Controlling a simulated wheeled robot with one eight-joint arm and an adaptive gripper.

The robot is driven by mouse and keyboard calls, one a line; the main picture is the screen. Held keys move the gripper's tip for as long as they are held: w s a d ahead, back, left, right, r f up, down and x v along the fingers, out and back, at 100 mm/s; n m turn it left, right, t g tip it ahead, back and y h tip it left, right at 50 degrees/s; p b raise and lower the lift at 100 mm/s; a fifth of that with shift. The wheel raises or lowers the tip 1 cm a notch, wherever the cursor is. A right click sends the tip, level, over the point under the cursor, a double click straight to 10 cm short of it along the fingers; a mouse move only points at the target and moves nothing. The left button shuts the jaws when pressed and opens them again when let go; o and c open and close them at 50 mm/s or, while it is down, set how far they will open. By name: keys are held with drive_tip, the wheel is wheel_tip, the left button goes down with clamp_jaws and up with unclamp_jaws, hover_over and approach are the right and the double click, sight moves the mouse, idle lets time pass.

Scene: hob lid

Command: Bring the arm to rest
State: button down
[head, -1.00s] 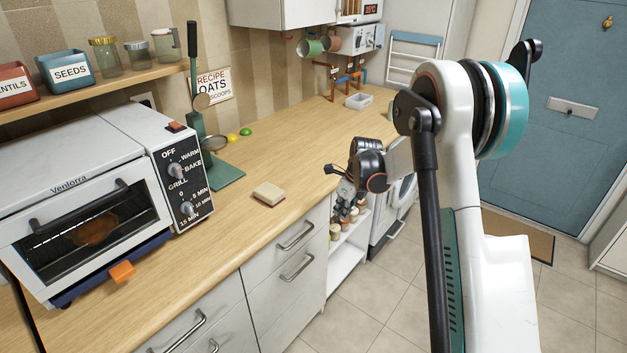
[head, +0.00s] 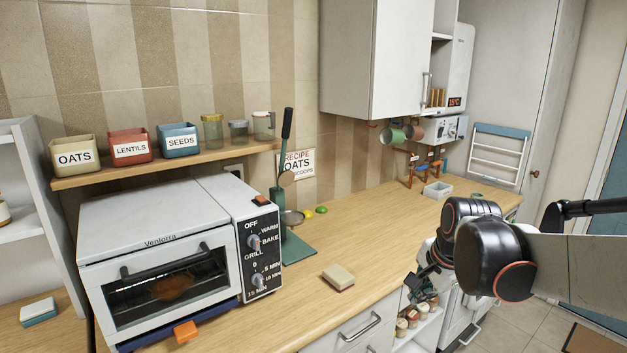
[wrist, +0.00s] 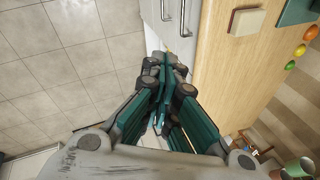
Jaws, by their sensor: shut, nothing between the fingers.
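My gripper (head: 416,288) shows in the head view to the right of the drawer fronts, just off the counter's front edge. It is shut with nothing in it. In the wrist view my gripper (wrist: 168,62) has its fingers together, pointing toward the white drawer fronts and their handles. My arm's dark joint covers part of the right side of the head view and hides some of what lies behind the gripper.
The wooden counter (head: 385,243) has a beige block (head: 338,277) near its front edge. A toaster oven (head: 170,270) stands at the left. An open shelf with several jars (head: 412,318) is close below my gripper. Tiled floor (wrist: 60,65) is clear.

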drive_tip(key=s+a+n+t, duration=0.2)
drive_tip(key=s+a+n, duration=0.1)
drive_tip(key=s+n, duration=1.1)
drive_tip(key=s, duration=0.5)
drive_tip(key=shift+s+r+t, duration=0.3)
drive_tip(key=shift+s+r, duration=0.05)
